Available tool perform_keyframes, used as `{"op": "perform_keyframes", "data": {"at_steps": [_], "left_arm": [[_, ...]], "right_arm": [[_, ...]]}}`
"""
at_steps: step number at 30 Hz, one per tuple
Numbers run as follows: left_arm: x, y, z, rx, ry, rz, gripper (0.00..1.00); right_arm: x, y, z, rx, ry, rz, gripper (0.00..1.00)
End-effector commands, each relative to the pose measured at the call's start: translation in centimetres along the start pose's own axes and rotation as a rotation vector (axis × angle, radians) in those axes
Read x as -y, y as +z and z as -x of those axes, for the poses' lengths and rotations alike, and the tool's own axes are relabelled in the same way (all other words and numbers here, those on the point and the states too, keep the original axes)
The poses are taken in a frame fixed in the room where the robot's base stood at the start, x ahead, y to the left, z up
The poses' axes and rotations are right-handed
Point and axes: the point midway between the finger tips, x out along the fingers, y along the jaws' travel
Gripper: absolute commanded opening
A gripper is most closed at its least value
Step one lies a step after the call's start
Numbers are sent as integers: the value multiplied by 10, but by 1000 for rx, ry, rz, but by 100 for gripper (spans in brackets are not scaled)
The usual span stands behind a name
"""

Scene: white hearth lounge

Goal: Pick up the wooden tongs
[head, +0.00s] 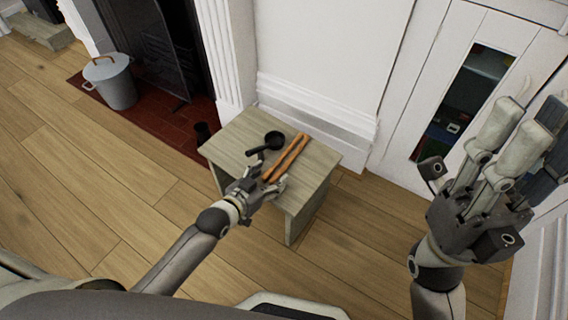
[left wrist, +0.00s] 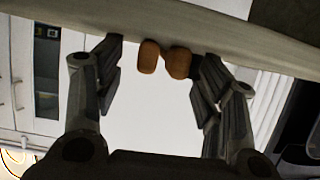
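The wooden tongs (head: 288,157), two reddish-brown arms side by side, lie on a small wooden table (head: 232,138). Their near ends point toward my left gripper (head: 264,189), which is at the table's near edge. In the left wrist view, two rounded brown ends of the tongs (left wrist: 148,57) show over the edge, between the spread fingers of my left gripper (left wrist: 158,88).
A black ladle-like utensil (head: 273,140) lies left of the tongs on the table. A grey lidded bucket (head: 112,82) stands on the red hearth at the left. A white wall and cabinet are behind the table. Open wood floor lies at left.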

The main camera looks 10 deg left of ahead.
Motion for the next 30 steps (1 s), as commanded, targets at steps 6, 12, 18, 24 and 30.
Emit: {"op": "perform_keyframes", "data": {"at_steps": [6, 12, 18, 24, 30], "left_arm": [[0, 5, 0, 12, 0, 0, 62], [0, 6, 0, 14, 0, -1, 40], [0, 8, 0, 18, -1, -1, 14], [0, 8, 0, 19, -1, -2, 11], [1, 5, 2, 20, -1, -2, 11]], "right_arm": [[0, 0, 0, 0, 0, 0, 33], [0, 0, 0, 1, 0, 0, 33], [0, 0, 0, 0, -1, 0, 33], [0, 0, 0, 0, -1, -1, 33], [0, -1, -2, -2, 0, -1, 33]]}}
